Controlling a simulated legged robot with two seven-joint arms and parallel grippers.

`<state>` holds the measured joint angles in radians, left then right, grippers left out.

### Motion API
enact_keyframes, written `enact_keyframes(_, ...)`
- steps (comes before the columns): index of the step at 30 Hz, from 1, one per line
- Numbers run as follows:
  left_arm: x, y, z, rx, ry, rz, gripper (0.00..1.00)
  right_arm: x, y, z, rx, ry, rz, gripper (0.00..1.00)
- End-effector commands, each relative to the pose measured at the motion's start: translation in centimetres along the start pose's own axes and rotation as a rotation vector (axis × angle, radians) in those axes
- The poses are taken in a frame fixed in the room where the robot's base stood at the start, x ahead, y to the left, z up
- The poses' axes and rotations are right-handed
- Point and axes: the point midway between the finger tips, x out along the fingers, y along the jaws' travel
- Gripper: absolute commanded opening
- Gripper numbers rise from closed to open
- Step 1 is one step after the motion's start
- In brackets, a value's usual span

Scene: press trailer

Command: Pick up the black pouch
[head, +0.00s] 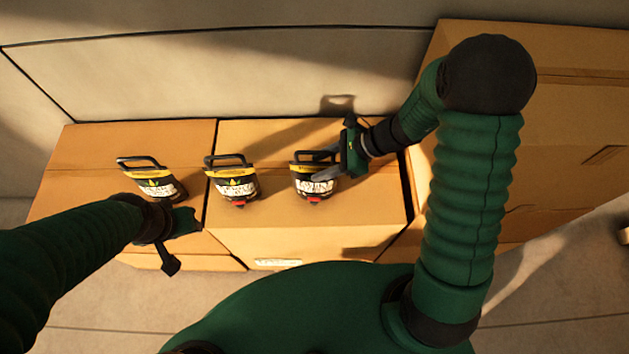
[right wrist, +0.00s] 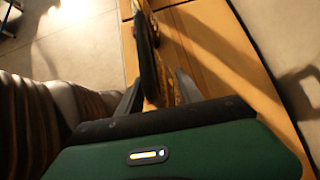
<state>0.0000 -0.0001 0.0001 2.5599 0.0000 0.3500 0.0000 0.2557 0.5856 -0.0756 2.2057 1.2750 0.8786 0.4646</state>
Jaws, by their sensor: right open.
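Three black pouches with yellow bands and white labels stand in a row on cardboard boxes: a left pouch (head: 160,187), a middle pouch (head: 236,187) and a right pouch (head: 314,187). Each has a dark handle loop on top. My right gripper (head: 326,164) is open at the right pouch, its grey fingers overlapping the pouch's right side. In the right wrist view, the edge of a pouch (right wrist: 148,60) lies between the parted fingers (right wrist: 158,92). I cannot tell whether they touch it. My left gripper (head: 178,240) hangs at the boxes' front left, apart from the pouches; its opening is unclear.
The pouches stand on a left cardboard box (head: 90,150) and a middle cardboard box (head: 270,238). A taller cardboard stack (head: 570,130) rises at the right, behind my right arm. A pale wall (head: 220,75) runs behind. Bare floor (head: 80,325) shows in front.

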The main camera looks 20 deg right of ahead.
Motion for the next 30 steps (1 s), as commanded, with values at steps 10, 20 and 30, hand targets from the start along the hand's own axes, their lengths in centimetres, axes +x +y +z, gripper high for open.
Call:
enact_keyframes(10, 0.03, 0.00, 0.01, 0.000, 0.000, 0.000, 0.41, 0.19, 0.03, 0.00, -0.001, 0.000, -0.001, 0.27)
enact_keyframes(20, 0.03, 0.00, 0.02, 0.000, 0.000, 0.000, 0.41, 0.20, -0.02, -0.02, 0.000, 0.001, -0.001, 0.00)
enact_keyframes(30, 0.03, 0.00, 0.01, 0.000, 0.000, 0.000, 0.41, 0.20, -0.05, -0.04, 0.000, 0.001, -0.001, 0.00)
